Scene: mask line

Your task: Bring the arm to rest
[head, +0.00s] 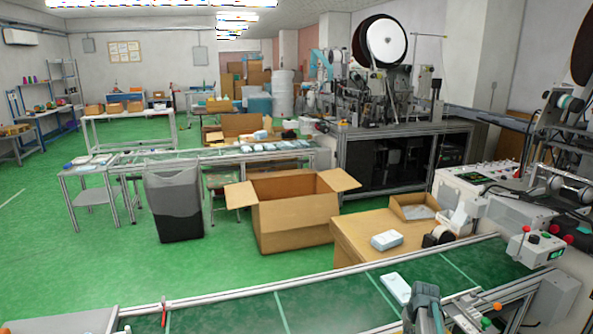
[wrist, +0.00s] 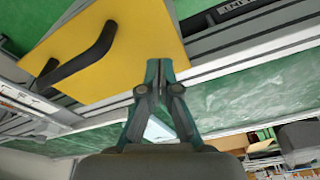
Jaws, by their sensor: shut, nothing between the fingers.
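My gripper (wrist: 158,68) is shut and empty in the wrist view, its two teal fingertips together. Beyond the tips is a yellow panel (wrist: 135,30) with a black handle (wrist: 80,58); I cannot tell whether the tips touch it. A grey and teal part of my arm (head: 424,306) shows at the lower edge of the head view, over the near side of the green conveyor (head: 325,306). A white and pale blue pack (head: 396,288) lies on the belt just left of it. A pale patch shows between the fingers in the wrist view; I cannot tell what it is.
A brown table (head: 355,240) behind the belt bears another pack (head: 387,240), a tape dispenser (head: 438,236) and a shallow box (head: 413,207). A large open carton (head: 295,215) and a grey bin (head: 174,205) stand on the floor. A control box (head: 535,248) stands at the right.

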